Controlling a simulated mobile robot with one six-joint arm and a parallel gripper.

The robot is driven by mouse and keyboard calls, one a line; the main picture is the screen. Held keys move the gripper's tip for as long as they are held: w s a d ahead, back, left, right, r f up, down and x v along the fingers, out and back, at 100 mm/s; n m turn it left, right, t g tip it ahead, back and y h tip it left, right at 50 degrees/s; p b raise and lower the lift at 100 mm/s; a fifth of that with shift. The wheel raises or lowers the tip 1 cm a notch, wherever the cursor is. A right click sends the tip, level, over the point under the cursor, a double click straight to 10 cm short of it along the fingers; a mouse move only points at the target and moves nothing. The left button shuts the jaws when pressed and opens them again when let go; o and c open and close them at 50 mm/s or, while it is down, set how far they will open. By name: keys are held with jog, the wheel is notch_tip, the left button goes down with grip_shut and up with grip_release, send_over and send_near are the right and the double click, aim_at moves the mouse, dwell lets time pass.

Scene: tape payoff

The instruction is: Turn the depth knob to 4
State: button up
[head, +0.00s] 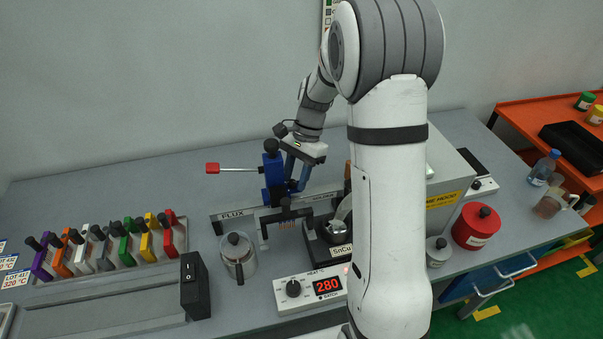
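A blue dipping fixture (274,178) stands behind the heat unit, with a black knob (271,146) on top and a red-ended lever (213,169) out to the left. I cannot read any depth scale or the word depth, so I cannot tell which knob is the depth knob. My gripper (298,186) points down just right of the fixture, its two fingers apart. Whether they touch the fixture is not clear. A black knob (293,289) labelled HEAT sits on the white unit beside a red 280 display (327,285).
A solder pot (340,230) marked SnCu stands partly behind my arm. A glass jar (238,256) and black switch box (195,286) stand left of it. Coloured handled pieces fill a rack (110,277). A red canister (476,227) stands at right. The bench's back left is clear.

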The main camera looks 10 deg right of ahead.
jog(key=shift+w, duration=0.15)
jog(key=shift+r, duration=0.1)
jog(key=p+v, duration=0.6)
jog(key=v, duration=0.1)
jog(key=shift+r, duration=0.4)
jog(key=shift+d, duration=0.15)
dwell(0.3)
